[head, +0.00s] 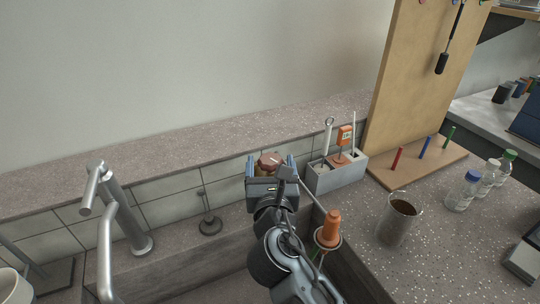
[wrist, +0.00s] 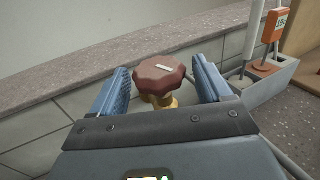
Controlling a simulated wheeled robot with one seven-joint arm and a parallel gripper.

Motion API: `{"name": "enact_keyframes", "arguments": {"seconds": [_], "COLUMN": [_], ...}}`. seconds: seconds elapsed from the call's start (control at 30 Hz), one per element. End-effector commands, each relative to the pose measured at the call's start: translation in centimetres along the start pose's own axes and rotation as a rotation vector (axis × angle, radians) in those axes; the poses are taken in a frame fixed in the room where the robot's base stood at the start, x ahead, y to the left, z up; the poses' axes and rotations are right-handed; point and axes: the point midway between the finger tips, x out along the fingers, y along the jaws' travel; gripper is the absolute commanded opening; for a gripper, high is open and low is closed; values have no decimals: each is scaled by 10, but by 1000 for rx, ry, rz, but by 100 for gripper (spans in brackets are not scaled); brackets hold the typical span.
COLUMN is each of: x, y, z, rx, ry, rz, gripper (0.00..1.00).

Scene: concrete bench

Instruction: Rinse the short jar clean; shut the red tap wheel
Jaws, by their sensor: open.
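The red tap wheel (wrist: 160,75) is an octagonal, dark red knob on a brass stem (wrist: 167,101) at the tiled wall. My gripper (wrist: 160,80) is open, with one blue ribbed finger on each side of the wheel and a gap to both. In the head view the wheel (head: 269,159) shows between the fingers of my gripper (head: 272,166). A clear jar with dark brown contents (head: 402,208) stands on the speckled counter to the right; I cannot tell if it is the short jar. The steel spout (head: 123,211) stands at the left. No running water shows.
A grey caddy (head: 337,176) with brushes stands right of my gripper. An orange-handled tool (head: 331,228) stands close beside my arm. Small bottles (head: 470,184) and a wooden pegboard (head: 420,165) are at the right. The sink (head: 190,272) lies below.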

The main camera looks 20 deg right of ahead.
Motion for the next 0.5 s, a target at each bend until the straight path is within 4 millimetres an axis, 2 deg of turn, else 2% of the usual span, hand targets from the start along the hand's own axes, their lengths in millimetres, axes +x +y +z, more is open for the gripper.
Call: {"name": "enact_keyframes", "arguments": {"seconds": [0.03,0.2,0.5], "x": [8,24,28], "y": [0,0,0], "z": [1,1,0], "rx": [-1,0,1], "ry": [-1,-1,0], "rz": [-2,0,1], "gripper": [78,78,78]}}
